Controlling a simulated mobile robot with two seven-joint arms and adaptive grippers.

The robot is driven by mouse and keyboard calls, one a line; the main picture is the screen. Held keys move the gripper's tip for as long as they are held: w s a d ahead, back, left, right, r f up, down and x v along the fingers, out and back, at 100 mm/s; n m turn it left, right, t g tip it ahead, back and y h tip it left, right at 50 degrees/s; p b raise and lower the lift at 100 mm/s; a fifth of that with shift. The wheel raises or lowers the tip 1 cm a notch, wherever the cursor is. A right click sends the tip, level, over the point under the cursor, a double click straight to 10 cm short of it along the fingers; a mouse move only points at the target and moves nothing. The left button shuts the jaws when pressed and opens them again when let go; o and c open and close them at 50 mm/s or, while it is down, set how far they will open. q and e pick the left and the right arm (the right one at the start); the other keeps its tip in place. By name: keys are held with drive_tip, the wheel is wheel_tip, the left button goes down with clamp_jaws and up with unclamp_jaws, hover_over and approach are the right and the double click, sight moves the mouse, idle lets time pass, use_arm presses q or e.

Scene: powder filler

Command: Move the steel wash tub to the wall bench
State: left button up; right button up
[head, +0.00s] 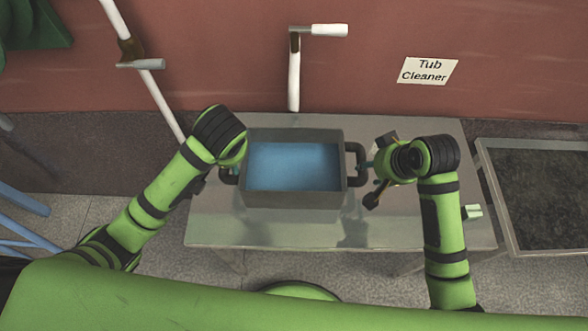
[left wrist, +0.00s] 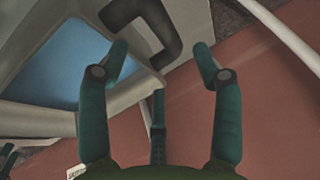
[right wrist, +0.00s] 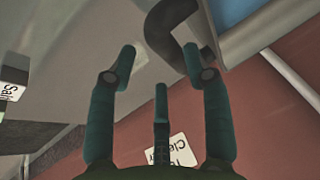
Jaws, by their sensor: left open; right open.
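The steel wash tub (head: 294,201) is a grey open box with blue inside, standing on a grey table (head: 215,225). It has a dark loop handle at each side. My left gripper (left wrist: 160,52) is open, with the left handle (left wrist: 168,30) just ahead of and between its fingertips. My right gripper (right wrist: 158,55) is open near the right handle (right wrist: 160,30), which lies ahead of it toward its right finger. In the head view, my wrists partly hide both grippers. Contact with the handles cannot be told.
A white upright pipe (head: 294,80) stands behind the tub and a slanted pole (head: 147,85) at its left. A "Tub Cleaner" sign (head: 428,71) is on the red wall. A framed dark surface (head: 484,160) stands at the right. Blue legs (head: 25,205) show at the left.

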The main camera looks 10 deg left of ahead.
use_arm(q)
drive_tip(key=x, duration=0.6)
drive_tip(key=shift+w+a+f, duration=0.25)
drive_tip(key=shift+a+f, duration=0.05)
drive_tip(key=shift+a, duration=0.05)
use_arm(e)
drive_tip(key=x, duration=0.4)
drive_tip(key=shift+w+a, duration=0.1)
drive_tip(key=shift+a, duration=0.1)
use_arm(q)
drive_tip(key=shift+x, duration=0.95)
use_arm(e)
drive_tip(key=shift+w+f, duration=0.2)
drive_tip(key=shift+f, duration=0.35)
use_arm(q)
drive_tip(key=shift+c, duration=0.4)
use_arm(e)
drive_tip(key=shift+c, duration=0.4)
use_arm(q)
drive_tip(key=c, duration=0.7)
use_arm(e)
drive_tip(key=c, duration=0.7)
use_arm(q)
clamp_jaws()
use_arm(e)
clamp_jaws()
